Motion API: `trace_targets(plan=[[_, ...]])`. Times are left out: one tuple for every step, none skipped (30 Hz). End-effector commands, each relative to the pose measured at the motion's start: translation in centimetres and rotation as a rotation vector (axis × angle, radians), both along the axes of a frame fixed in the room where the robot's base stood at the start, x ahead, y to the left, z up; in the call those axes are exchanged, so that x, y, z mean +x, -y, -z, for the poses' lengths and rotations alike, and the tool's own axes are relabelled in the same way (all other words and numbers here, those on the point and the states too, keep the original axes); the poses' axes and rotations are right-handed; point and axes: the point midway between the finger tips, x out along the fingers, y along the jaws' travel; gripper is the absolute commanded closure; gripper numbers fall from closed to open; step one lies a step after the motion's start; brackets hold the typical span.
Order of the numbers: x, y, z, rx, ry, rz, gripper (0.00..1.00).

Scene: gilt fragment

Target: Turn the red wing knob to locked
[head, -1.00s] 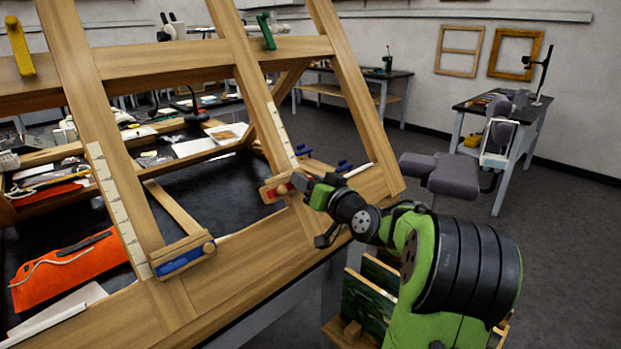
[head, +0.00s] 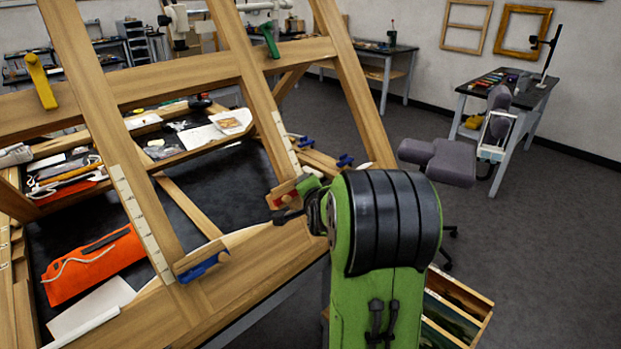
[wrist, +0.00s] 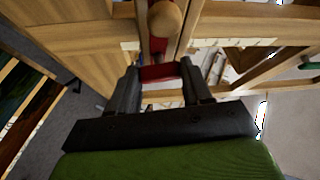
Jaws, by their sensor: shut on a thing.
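The red wing knob (wrist: 158,72) sits between the two dark fingers of my gripper (wrist: 160,82) in the wrist view. The fingers are shut on it, one on each side. A round wooden peg end (wrist: 164,18) is just beyond it. In the head view, a red part (head: 284,192) shows on the right upright of the slanted wooden frame, low down. I cannot read any locked mark.
The wooden frame (head: 150,88) leans over a dark table. A blue wing knob (head: 205,265) is on its left upright, and further blue knobs (head: 345,160) are behind the right one. A grey chair (head: 440,160) stands right.

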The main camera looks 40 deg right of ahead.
Motion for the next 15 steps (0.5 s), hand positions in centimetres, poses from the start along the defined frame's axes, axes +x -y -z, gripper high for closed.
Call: trace_targets(plan=[[0.16, -0.13, -0.57, 0.035, 0.0, 0.02, 0.81], [0.17, -0.11, -0.58, 0.06, -0.001, 0.035, 0.81], [0.2, -0.1, -0.6, 0.091, -0.001, 0.055, 0.81], [0.19, -0.1, -0.59, 0.116, -0.002, 0.071, 0.82], [0.22, -0.12, -0.59, 0.14, -0.003, 0.086, 0.82], [0.22, -0.08, -0.61, 0.172, -0.003, 0.107, 0.82], [0.23, -0.07, -0.61, 0.197, -0.004, 0.122, 0.82], [0.25, -0.06, -0.64, 0.221, -0.003, 0.137, 0.82], [0.26, -0.06, -0.63, 0.253, -0.005, 0.158, 0.82], [0.28, -0.07, -0.63, 0.278, -0.007, 0.172, 0.82], [0.3, -0.05, -0.64, 0.302, -0.007, 0.189, 0.82], [0.28, -0.02, -0.64, 0.335, -0.008, 0.209, 0.82], [0.28, 0.01, -0.66, 0.359, -0.008, 0.225, 0.82], [0.3, 0.01, -0.68, 0.384, -0.008, 0.24, 0.82], [0.33, -0.01, -0.7, 0.417, -0.01, 0.26, 0.82]])
